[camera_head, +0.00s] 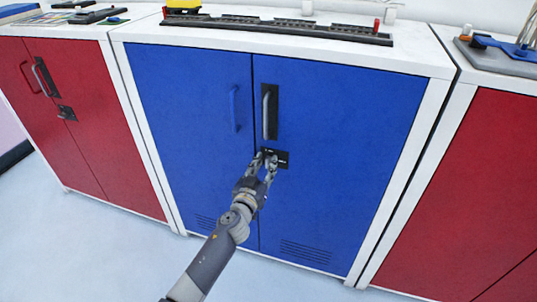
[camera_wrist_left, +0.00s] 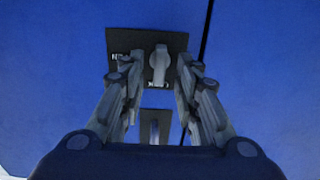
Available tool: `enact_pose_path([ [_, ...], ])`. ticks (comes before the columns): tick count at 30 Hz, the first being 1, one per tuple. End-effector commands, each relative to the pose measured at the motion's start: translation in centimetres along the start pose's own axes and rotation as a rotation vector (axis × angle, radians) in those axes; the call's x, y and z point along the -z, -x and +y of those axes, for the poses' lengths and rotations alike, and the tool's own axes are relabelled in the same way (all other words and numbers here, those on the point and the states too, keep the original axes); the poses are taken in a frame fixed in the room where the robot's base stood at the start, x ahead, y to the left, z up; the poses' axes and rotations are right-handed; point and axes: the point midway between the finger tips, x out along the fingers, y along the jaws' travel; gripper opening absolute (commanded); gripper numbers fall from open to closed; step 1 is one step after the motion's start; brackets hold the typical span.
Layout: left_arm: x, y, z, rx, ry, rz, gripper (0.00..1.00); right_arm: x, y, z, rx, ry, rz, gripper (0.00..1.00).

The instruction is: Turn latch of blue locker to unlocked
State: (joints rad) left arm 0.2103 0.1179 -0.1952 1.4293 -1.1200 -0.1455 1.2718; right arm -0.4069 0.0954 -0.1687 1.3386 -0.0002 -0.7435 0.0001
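The blue locker (camera_head: 340,130) stands in the middle of the head view with both doors shut. Its latch is a grey knob (camera_wrist_left: 158,64) on a black plate (camera_head: 283,159), below the right door's handle. The plate also shows in the left wrist view (camera_wrist_left: 120,42), with white marks too small to read. My left gripper (camera_head: 267,159) is in front of the plate and partly hides it. In the left wrist view its fingers (camera_wrist_left: 158,66) are apart, one on each side of the knob, with gaps visible. I cannot tell how deep the fingertips reach. My right gripper is not in view.
A grey handle (camera_head: 266,112) on a black backing is just above the latch, and a blue handle (camera_head: 235,108) is on the left door. Red lockers stand at left (camera_head: 120,120) and right (camera_head: 470,190). A dark rail (camera_head: 275,27) lies on top. The floor in front looks clear.

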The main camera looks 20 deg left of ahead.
Motion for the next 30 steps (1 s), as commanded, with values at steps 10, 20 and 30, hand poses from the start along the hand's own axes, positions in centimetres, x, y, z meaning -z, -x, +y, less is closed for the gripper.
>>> enact_pose_path([
  [10, -0.06, 0.07, 0.2, 0.002, 0.0, -0.001, 0.3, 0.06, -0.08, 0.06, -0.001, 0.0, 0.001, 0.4],
  [20, -0.04, 0.05, 0.18, 0.002, -0.001, -0.001, 0.0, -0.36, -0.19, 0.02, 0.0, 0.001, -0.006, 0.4],
  [30, 0.01, 0.02, 0.2, 0.002, -0.037, 0.001, 0.0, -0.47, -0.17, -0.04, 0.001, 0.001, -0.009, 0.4],
])
